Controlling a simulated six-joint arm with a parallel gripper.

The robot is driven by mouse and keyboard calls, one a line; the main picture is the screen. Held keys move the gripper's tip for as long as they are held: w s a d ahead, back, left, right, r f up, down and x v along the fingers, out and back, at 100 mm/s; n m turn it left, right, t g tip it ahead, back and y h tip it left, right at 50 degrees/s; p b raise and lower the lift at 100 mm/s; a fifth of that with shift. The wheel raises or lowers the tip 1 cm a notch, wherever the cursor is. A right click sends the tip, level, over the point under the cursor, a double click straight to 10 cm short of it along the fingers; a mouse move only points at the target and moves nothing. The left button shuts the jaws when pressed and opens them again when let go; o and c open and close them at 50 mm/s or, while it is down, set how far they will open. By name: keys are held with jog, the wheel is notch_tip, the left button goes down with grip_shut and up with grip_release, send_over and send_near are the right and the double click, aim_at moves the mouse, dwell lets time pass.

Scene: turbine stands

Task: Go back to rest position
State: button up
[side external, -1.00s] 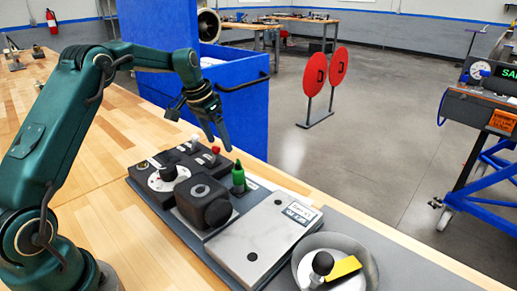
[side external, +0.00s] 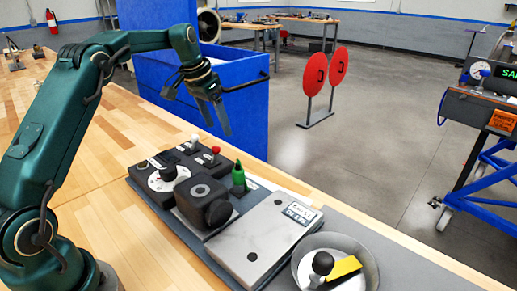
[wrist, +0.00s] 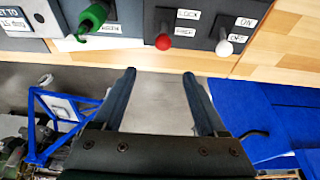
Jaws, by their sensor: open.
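My gripper (side external: 216,119) is open and empty in the side view, raised above the far edge of the bench near the blue cabinet. It touches nothing that I can see. In the wrist view my gripper (wrist: 157,75) shows two dark fingers spread apart with only floor between them. The wrist view also shows the red knob (wrist: 163,42), white knob (wrist: 224,48) and green piece (wrist: 93,17).
A grey plate (side external: 262,243) and a round bowl (side external: 371,268) holding a yellow block (side external: 343,267) and a dark knob lie to the right on the bench. The blue cabinet (side external: 245,115) stands close behind my gripper.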

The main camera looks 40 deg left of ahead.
jog(key=s+d+r+m+t, duration=0.2)
jog(key=s+d+r, duration=0.2)
jog(key=d+r, duration=0.5)
jog(key=s+d+r, duration=0.3)
jog(key=s+d, duration=0.2)
jog(key=s, duration=0.5)
jog(key=s+d+f+n, duration=0.2)
jog(key=s+f, duration=0.7)
jog(key=s, duration=0.2)
jog(key=shift+d+f, duration=0.2)
jog(key=shift+f, duration=0.05)
jog(key=shift+s, duration=0.1)
